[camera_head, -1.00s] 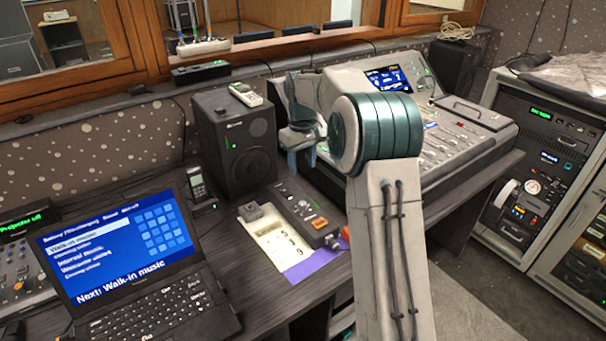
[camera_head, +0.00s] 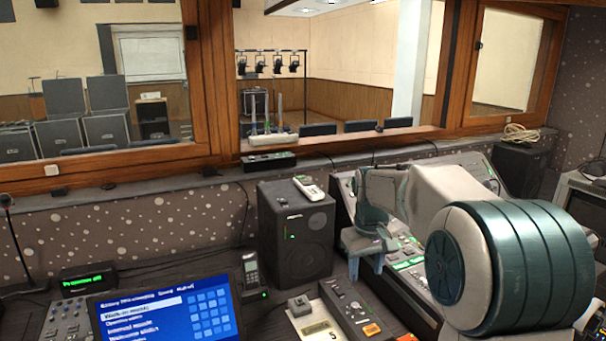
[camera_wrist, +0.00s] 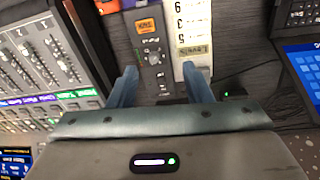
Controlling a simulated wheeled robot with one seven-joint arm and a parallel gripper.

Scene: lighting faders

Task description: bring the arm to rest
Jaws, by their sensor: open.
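My gripper (camera_wrist: 160,85) is open in the wrist view, with its two blue fingers apart and nothing between them. It hangs above the desk, over a small fader box (camera_wrist: 150,48) with an orange button and a cream panel with numbers (camera_wrist: 190,30). In the head view my gripper (camera_head: 368,268) is beside the black speaker, at the left edge of the mixing console (camera_head: 415,262). The fader box (camera_head: 352,312) and the cream panel (camera_head: 318,325) are below it. My arm hides part of the console.
A black speaker (camera_head: 297,240) with a handset (camera_head: 309,188) on top stands left of my gripper. A cordless phone (camera_head: 251,272) and a laptop (camera_head: 165,315) are further left. A window frame (camera_head: 340,142) runs behind the desk. Space above the desk is free.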

